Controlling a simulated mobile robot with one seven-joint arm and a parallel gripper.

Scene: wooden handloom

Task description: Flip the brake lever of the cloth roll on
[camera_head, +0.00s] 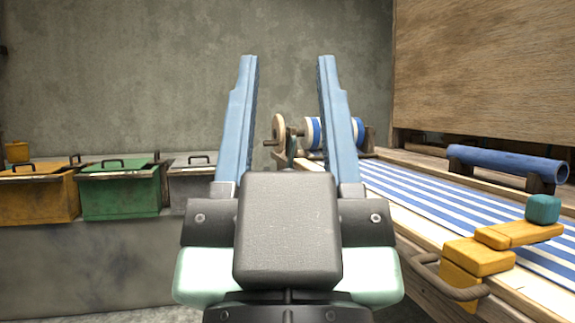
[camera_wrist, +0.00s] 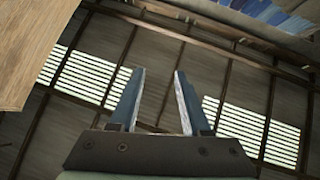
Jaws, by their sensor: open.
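The cloth roll (camera_head: 313,131), wound with blue and white striped cloth, lies at the far end of the loom in the head view. A round wooden wheel (camera_head: 278,128) is at its left end, with a small grey-green upright part (camera_head: 291,147) beside it. I cannot tell whether that part is the brake lever. A yellow arm (camera_head: 520,234) with a teal knob (camera_head: 542,208) sits on a yellow block at the near right. My gripper (camera_head: 287,60) is open and empty, its blue fingers pointing up. It also shows in the wrist view (camera_wrist: 159,73). The right finger partly hides the roll.
A rope handle (camera_head: 447,280) sticks out at the near edge. Yellow, green (camera_head: 120,190) and grey bins line the left. The wrist view shows mostly roof beams and slatted windows.

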